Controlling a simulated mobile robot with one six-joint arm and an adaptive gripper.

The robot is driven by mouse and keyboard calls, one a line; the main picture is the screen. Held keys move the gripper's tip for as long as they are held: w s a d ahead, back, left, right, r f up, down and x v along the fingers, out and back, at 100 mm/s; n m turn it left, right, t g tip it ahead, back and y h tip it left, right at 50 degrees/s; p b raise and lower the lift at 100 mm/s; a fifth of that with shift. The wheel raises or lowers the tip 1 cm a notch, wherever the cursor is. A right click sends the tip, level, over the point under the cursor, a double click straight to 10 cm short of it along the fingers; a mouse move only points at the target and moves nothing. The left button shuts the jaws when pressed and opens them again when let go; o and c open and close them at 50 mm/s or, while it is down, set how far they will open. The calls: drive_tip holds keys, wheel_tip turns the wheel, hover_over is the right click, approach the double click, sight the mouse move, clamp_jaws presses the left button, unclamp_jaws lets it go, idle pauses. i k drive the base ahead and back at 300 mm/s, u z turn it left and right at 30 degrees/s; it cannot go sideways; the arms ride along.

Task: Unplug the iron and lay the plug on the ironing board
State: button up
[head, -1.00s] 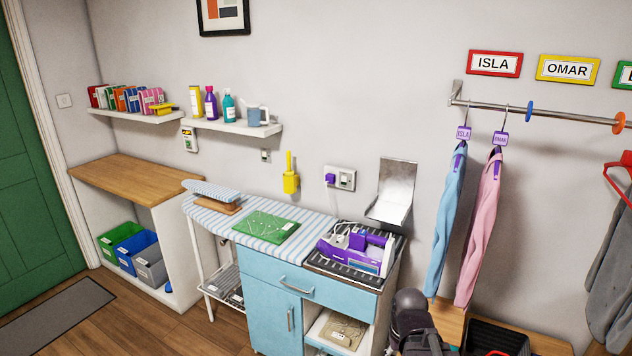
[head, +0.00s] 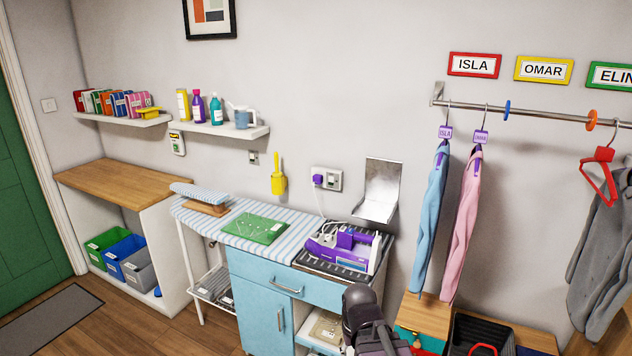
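The purple plug (head: 318,180) sits in the left part of the white wall socket plate (head: 336,181). Its white cord hangs down toward the iron. The purple and white iron (head: 345,247) rests on a black ribbed stand (head: 309,262) on top of the blue cabinet. The ironing board (head: 226,235), with a blue and white striped cover, lies to the left of the iron. My gripper is not in view; only dark links of my arm show at the bottom, in front of the cabinet and below the iron.
A green mat (head: 257,228) lies on the board, and a small striped sleeve board (head: 199,192) stands at its left end. A metal wall holder (head: 379,187) is right of the socket. A yellow brush holder (head: 278,182) hangs left of it. Garments (head: 461,220) hang at right.

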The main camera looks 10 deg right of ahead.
sight(318, 178)
drive_tip(key=z, duration=0.05)
drive_tip(key=i, duration=1)
drive_tip(key=u, duration=0.05)
